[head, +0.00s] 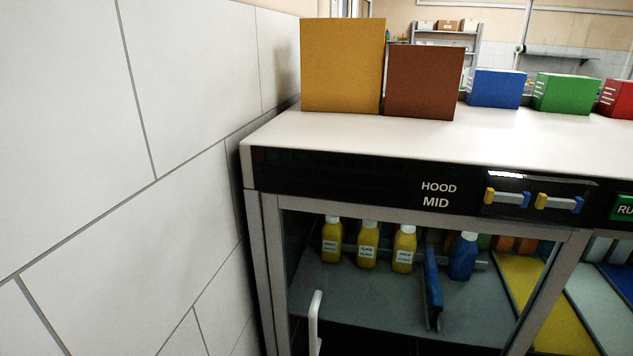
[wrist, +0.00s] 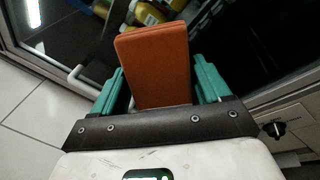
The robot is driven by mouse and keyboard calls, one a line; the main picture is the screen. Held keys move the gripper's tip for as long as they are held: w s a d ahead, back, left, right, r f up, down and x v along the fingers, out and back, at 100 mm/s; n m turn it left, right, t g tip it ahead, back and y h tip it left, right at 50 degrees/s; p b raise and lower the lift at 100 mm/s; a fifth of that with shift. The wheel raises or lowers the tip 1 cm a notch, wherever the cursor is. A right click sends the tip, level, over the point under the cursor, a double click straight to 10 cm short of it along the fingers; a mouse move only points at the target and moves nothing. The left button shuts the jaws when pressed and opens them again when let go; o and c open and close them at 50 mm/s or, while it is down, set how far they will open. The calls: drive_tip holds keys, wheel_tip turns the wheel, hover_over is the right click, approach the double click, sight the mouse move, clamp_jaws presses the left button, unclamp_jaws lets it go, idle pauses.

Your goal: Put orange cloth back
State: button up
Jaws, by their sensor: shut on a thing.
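My gripper (wrist: 158,72) shows in the wrist view, with a teal finger on each side of the orange cloth (wrist: 155,65). It is shut on the cloth, which looks like a flat folded rectangle standing out from between the fingers. In the wrist view the cloth is in front of the cabinet's opening and white handle. Neither my gripper nor the held cloth shows in the head view. In the head view, orange and other coloured upright pieces (head: 505,243) stand at the back right inside the cabinet, partly hidden by the frame.
The hood cabinet (head: 350,137) has a glass front and a white handle (head: 315,318). Inside are several yellow bottles (head: 367,245), a blue bottle (head: 463,257) and a blue divider (head: 432,285). Boxes (head: 342,65) stand on top. A tiled wall (head: 120,180) is close on the left.

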drive_tip(key=shift+f+n+b, duration=0.4)
drive_tip(key=shift+n+b, duration=0.3)
drive_tip(key=shift+b, duration=0.55)
drive_tip(key=n+b, duration=0.3)
drive_tip(key=b, duration=0.1)
drive_tip(key=n+b, duration=0.3)
drive_tip(key=shift+b, duration=0.3)
drive_tip(key=shift+r+n+b, duration=0.4)
drive_tip(key=shift+n+b, duration=0.1)
drive_tip(key=shift+n, duration=0.4)
drive_tip(key=shift+f, duration=0.1)
